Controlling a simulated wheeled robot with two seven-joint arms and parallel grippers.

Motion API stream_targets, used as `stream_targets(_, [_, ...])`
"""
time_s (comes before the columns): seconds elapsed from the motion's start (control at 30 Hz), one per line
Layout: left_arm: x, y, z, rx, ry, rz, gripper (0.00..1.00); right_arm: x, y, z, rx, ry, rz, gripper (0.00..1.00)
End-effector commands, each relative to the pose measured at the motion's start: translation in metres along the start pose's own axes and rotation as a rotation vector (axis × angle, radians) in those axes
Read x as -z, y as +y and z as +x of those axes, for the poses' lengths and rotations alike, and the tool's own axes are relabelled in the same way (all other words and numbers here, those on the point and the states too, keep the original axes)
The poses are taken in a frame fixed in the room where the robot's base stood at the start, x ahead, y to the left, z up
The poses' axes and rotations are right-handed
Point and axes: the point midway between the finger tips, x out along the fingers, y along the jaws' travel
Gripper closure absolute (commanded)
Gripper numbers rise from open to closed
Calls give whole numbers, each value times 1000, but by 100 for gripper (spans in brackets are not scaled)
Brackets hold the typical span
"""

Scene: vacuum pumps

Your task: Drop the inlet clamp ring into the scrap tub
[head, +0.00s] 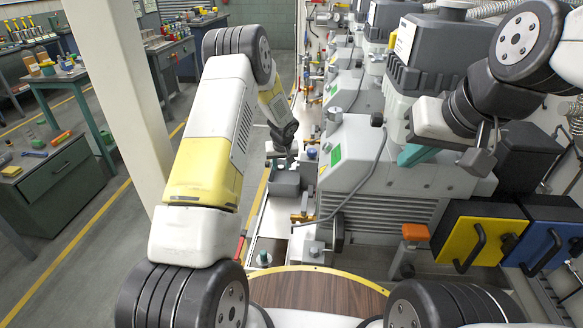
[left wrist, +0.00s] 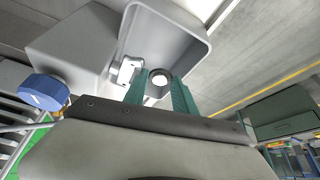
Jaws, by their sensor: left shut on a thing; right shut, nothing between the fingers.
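My left gripper (head: 288,154) reaches down over a grey container, likely the scrap tub (head: 285,187), beside the pump row. In the left wrist view its teal fingers (left wrist: 162,90) are shut on a small dark-rimmed round piece with a bright centre, likely the inlet clamp ring (left wrist: 160,70). It shows in front of the grey open tub (left wrist: 207,50); its height above the floor of the tub cannot be told. The ring is too small to see in the head view. My right gripper (head: 412,156) is shut and empty in front of a pump at the right.
A blue knob (left wrist: 43,92) and a grey box body (left wrist: 70,45) stand close left of the tub in the left wrist view. Grey pumps (head: 370,190) line the right. Yellow (head: 465,232) and blue (head: 545,240) drawer-like boxes are lower right. The left aisle floor is open.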

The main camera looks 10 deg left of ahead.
Motion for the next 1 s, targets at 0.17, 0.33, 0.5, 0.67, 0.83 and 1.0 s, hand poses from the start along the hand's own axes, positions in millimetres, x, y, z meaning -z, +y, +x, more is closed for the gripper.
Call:
stream_targets(0.17, [-2, 0, 5, 0, 0, 1, 100, 0, 0, 0, 0, 0, 0, 100])
stream_targets(0.33, [-2, 0, 5, -1, 0, 1, 100, 0, 0, 0, 0, 0, 0, 100])
stream_targets(0.5, [-2, 0, 5, 0, 0, 1, 42, 0, 0, 0, 0, 0, 0, 100])
stream_targets(0.67, [-2, 1, 5, -2, 1, 2, 42, 0, 0, 0, 0, 0, 0, 100])
stream_targets(0.83, [-3, 2, 5, -4, 1, 2, 42, 0, 0, 0, 0, 0, 0, 100])
stream_targets(1.0, [-1, 3, -6, -5, 3, 1, 42, 0, 0, 0, 0, 0, 0, 100])
